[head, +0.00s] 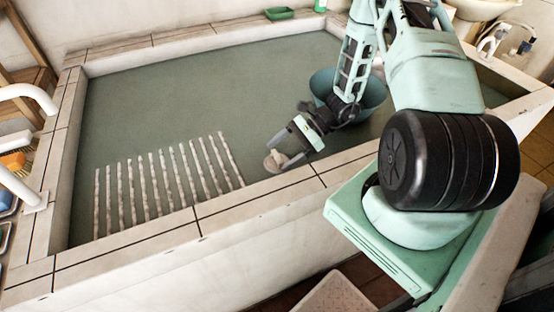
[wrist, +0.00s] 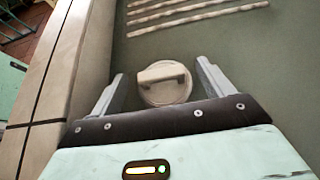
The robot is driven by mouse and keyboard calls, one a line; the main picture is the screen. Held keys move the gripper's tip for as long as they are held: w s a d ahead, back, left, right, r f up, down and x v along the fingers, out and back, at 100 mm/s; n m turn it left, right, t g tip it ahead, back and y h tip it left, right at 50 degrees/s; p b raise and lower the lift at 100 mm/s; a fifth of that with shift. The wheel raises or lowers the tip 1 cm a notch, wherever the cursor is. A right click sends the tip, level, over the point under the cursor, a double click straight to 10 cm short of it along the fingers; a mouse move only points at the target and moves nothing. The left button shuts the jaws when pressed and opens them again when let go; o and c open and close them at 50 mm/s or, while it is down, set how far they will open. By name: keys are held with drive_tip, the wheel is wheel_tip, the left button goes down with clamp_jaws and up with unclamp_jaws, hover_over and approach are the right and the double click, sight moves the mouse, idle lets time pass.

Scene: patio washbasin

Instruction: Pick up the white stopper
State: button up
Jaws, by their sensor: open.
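The white stopper (wrist: 164,84) is a round disc with a raised bar handle across its top. It lies on the green floor of the basin (head: 200,95), close to the near wall. In the head view the stopper (head: 272,163) shows at the tips of my gripper (head: 281,148), partly covered by it. In the wrist view my gripper (wrist: 160,82) is open, with one finger to the left of the stopper and one to the right. I see gaps between the fingers and the stopper.
Several pale ribs (head: 165,178) lie on the basin floor left of the stopper. A teal bowl (head: 322,84) stands behind my gripper. The tiled basin rim (head: 240,205) runs close along the near side. A green soap dish (head: 279,13) sits on the far rim. The basin's far left is clear.

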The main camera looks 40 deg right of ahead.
drive_tip(key=shift+w+a+f, duration=0.1)
drive_tip(key=shift+a+f, duration=0.05)
drive_tip(key=shift+a, duration=0.15)
drive_tip(key=c, duration=1.1)
